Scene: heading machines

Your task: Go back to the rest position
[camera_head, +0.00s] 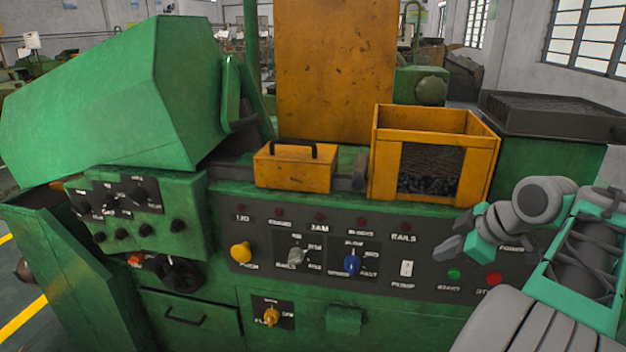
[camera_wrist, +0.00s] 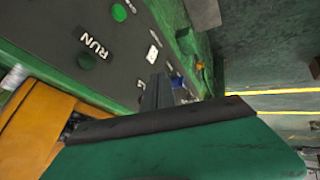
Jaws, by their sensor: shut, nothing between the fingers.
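My gripper (camera_head: 445,248) shows at the right of the head view, its grey fingertips together and empty. It points left, in front of the control panel (camera_head: 320,225) of the green machine. In the picture it lies just above and right of the white pump switch (camera_head: 406,268); I cannot tell the gap to the panel. My grey and teal arm comes in from the right edge and covers the panel's right end. In the wrist view narrow dark grey fingers (camera_wrist: 157,92) show close together, with the panel (camera_wrist: 60,35) beyond.
A yellow open crate (camera_head: 388,175) and a yellow lidded box (camera_head: 292,168) stand on the machine above the panel. A dark tray (camera_head: 550,112) is at the right. Blue (camera_head: 352,264) and yellow (camera_head: 240,252) knobs stick out of the panel. A green hood (camera_head: 110,95) rises at left.

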